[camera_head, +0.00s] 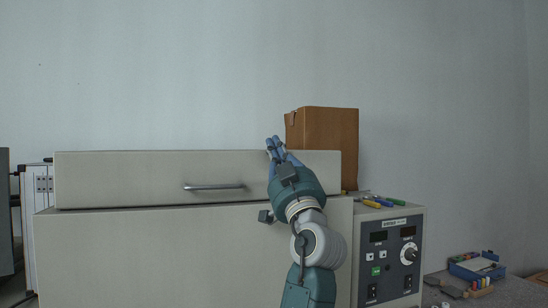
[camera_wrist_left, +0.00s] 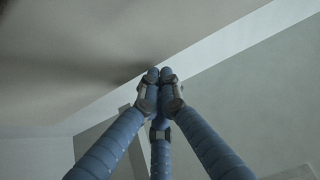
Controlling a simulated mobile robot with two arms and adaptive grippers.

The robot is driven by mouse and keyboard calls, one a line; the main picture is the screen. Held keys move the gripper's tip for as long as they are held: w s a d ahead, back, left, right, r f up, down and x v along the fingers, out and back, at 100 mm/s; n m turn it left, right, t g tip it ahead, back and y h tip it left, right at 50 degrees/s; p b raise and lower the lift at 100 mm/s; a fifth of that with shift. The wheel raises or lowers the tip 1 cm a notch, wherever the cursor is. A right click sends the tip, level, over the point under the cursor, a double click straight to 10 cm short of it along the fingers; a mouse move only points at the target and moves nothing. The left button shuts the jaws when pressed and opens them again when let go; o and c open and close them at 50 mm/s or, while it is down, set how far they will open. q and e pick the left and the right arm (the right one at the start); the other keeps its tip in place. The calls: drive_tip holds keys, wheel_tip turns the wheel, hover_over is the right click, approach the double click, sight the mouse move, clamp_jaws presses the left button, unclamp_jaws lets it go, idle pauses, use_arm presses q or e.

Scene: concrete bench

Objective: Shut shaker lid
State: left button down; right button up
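The shaker (camera_head: 130,255) is a large pale grey cabinet on the bench. Its lid (camera_head: 120,178) is a wide pale front with a metal handle (camera_head: 214,187). A thin dark line runs along the lid's lower edge; I cannot tell if it is fully seated. My left gripper (camera_head: 273,143) is in front of the lid's right part, right of the handle, with blue fingertips just above the lid's top edge. I cannot tell if it touches the lid. In the left wrist view the fingertips (camera_wrist_left: 159,75) are together with nothing visible between them. My right gripper is not in view.
A brown cardboard box (camera_head: 333,140) stands behind the lid's right end. Coloured pens (camera_head: 378,202) lie on top of the control panel (camera_head: 388,258). A blue-and-grey tray (camera_head: 476,266) and small items are on the bench at right. Other equipment (camera_head: 38,190) stands at left.

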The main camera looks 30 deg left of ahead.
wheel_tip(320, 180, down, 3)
drive_tip(key=shift+b, duration=0.85)
